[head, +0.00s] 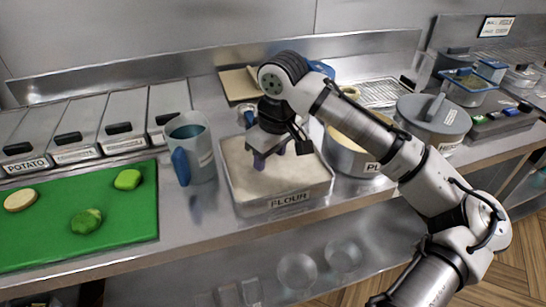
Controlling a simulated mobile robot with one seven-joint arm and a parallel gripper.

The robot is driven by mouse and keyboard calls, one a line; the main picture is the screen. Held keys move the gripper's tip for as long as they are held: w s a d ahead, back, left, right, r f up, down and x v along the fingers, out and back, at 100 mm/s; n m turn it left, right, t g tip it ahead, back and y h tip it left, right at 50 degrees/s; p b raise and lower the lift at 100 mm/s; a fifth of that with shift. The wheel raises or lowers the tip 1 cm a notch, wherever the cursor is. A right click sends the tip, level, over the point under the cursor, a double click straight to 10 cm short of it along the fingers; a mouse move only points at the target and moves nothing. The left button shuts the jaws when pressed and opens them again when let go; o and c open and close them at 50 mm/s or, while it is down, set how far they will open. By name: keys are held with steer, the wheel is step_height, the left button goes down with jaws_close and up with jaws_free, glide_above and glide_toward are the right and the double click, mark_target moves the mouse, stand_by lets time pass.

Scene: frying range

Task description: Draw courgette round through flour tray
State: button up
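The flour tray (232,185), a shallow metal tray labelled FLOUR and filled with pale flour, stands on the counter in the middle of the head view. My gripper (268,159) points down over the tray, its dark fingertips at or close to the flour surface. I cannot tell whether anything is between the fingers. A round, textured green piece (87,221), which looks like a courgette round, lies on the green board (40,245) at the left. A smoother, brighter green piece (128,179) lies nearer the board's right edge.
A pale round slice (20,200) lies on the board. A grey-blue jug (194,150) with a blue handle stands close left of the tray. A large round pot (345,158) stands close right. Lidded bins (70,135) line the back left. The counter's front edge is near.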

mark_target(273, 164)
steer(key=shift+a, duration=0.25)
steer(key=shift+d, duration=1.35)
steer(key=shift+a+p, duration=0.6)
steer(key=shift+a, duration=0.75)
steer(key=shift+d, duration=0.7)
step_height(273, 164, up, 8)
steer(key=p, duration=0.7)
steer(key=shift+p, duration=0.35)
step_height(273, 164, up, 3)
steer(key=p, duration=0.3)
